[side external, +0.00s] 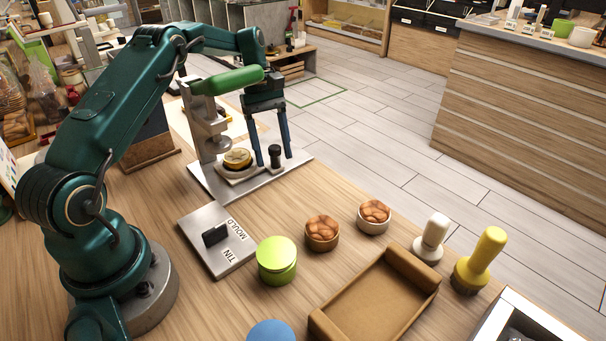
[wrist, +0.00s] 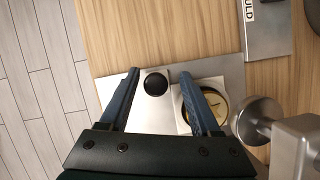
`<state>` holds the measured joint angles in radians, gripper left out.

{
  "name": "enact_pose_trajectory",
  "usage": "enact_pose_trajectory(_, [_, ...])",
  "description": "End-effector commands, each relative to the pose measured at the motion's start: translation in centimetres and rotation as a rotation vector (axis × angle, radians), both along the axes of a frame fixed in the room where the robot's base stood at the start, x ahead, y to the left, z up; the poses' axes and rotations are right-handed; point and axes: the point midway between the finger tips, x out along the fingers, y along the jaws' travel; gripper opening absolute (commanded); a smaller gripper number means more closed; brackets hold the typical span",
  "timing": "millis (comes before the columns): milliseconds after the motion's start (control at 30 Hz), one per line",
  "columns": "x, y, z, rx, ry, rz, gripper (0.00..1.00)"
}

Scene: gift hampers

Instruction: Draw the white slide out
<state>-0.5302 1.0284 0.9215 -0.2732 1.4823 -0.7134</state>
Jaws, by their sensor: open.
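The white slide (side external: 232,180) lies on the metal base of a press, with a round gold-topped piece (side external: 237,158) on it under the press head. The slide's pale edge also shows in the wrist view (wrist: 182,122). A black knob (side external: 275,152) stands upright beside the gold-topped piece; it shows in the wrist view (wrist: 155,83) too. My gripper (side external: 275,160) is open, fingers pointing down, one on each side of the knob. In the wrist view my gripper (wrist: 159,73) has the knob between its fingers, with gaps visible. Whether the knob joins the slide is unclear.
The press's green lever (side external: 228,80) is close beside my gripper. A plate marked MOULD and TIN with a black switch (side external: 214,234), a lime jar (side external: 277,262), two bowls (side external: 322,234) and a brown tray (side external: 380,300) stand nearer. Floor lies beyond the table edge.

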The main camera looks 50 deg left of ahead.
Motion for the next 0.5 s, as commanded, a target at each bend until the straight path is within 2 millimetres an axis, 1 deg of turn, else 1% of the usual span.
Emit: enact_pose_trajectory(500, [-3.0,0.0,0.0,0.0,0.002,0.001,0.64])
